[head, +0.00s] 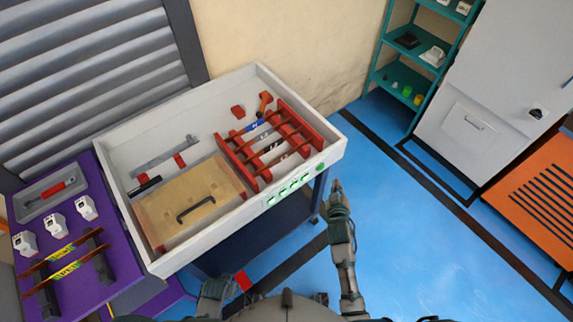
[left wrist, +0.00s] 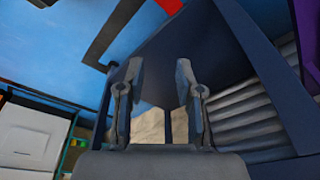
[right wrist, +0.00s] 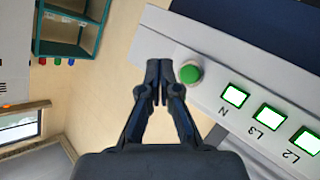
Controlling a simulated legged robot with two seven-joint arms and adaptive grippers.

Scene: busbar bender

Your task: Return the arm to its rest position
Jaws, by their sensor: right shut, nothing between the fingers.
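My right gripper (head: 337,187) is raised at the front right corner of the white bender box (head: 128,222), with its fingers together and empty. In the right wrist view the closed fingertips (right wrist: 160,72) appear beside the round green button (right wrist: 190,73); whether they touch it is unclear. The button (head: 320,166) also shows in the head view on the box's front panel. My left gripper (left wrist: 157,85) is open and empty in the left wrist view, with the dark blue stand (left wrist: 225,50) beyond it. In the head view I cannot make out the left fingers.
The box holds red racks (head: 236,160) with bars and a wooden cover (head: 165,207) with a black handle. A purple table (head: 88,285) stands at left. A teal shelf (head: 403,75) and an orange cabinet (head: 540,200) stand at right. Blue floor (head: 420,240) is open between.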

